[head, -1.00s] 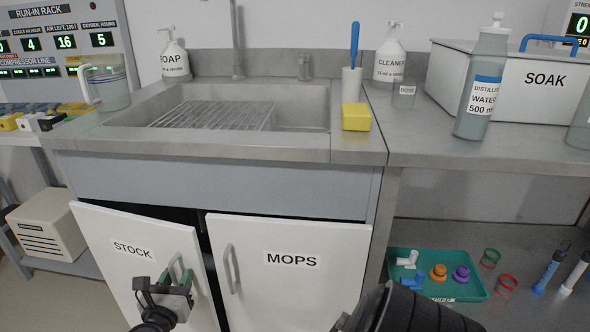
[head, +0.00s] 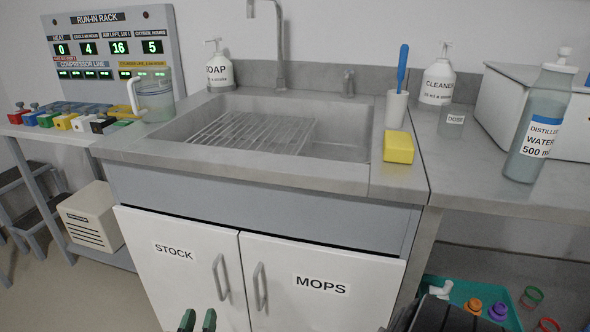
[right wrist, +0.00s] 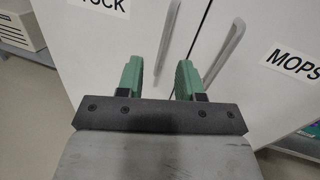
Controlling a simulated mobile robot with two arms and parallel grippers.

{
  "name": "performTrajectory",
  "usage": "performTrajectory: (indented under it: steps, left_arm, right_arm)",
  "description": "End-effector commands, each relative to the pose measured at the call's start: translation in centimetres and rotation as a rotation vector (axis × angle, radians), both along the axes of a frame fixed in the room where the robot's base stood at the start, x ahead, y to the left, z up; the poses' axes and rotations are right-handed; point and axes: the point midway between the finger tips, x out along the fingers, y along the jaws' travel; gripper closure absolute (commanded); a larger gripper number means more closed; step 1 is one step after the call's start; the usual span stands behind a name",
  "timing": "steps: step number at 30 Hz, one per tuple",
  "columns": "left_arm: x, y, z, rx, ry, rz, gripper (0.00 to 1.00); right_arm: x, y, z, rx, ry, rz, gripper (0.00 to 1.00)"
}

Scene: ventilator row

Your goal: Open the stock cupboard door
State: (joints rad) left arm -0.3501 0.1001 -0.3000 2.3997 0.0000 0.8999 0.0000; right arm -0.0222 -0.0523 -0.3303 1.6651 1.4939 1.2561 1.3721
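The white stock cupboard door (head: 170,280), labelled STOCK, is the left door under the sink. It looks shut, its top edge in line with the MOPS door beside it. Its grey bar handle (head: 221,278) is near its right edge. My right gripper (head: 198,321) has green fingers, spread apart and empty, in front of the door, just below and left of the handle. In the right wrist view the handle's lower end (right wrist: 164,50) appears between the two fingers (right wrist: 159,78), with no visible grip on it. My left gripper is not in view.
The MOPS door (head: 330,302) has its own handle (head: 260,287) close to the stock handle. The sink counter (head: 250,176) overhangs above. A beige box (head: 90,217) stands on a low shelf at left. A teal tray (head: 470,292) is at lower right.

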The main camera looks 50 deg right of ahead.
Motion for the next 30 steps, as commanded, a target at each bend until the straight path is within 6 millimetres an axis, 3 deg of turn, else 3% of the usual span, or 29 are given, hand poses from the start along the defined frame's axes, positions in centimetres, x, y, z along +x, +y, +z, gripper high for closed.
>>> performTrajectory:
  steps: [1,11,20,30]
  left_arm:
    - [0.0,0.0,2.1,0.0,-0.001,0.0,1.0]
    - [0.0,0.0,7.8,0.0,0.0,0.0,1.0]
    - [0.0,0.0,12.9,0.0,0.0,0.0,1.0]
    - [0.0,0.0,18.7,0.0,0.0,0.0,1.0]
  right_arm:
    - [0.2,0.1,1.5,-0.062,0.043,0.026,0.63]
    - [1.1,1.8,2.5,-0.471,0.331,0.209,0.63]
    - [0.6,3.8,1.6,-0.843,0.603,0.392,0.63]
    - [-2.1,5.7,-1.0,-1.266,0.901,0.637,0.63]
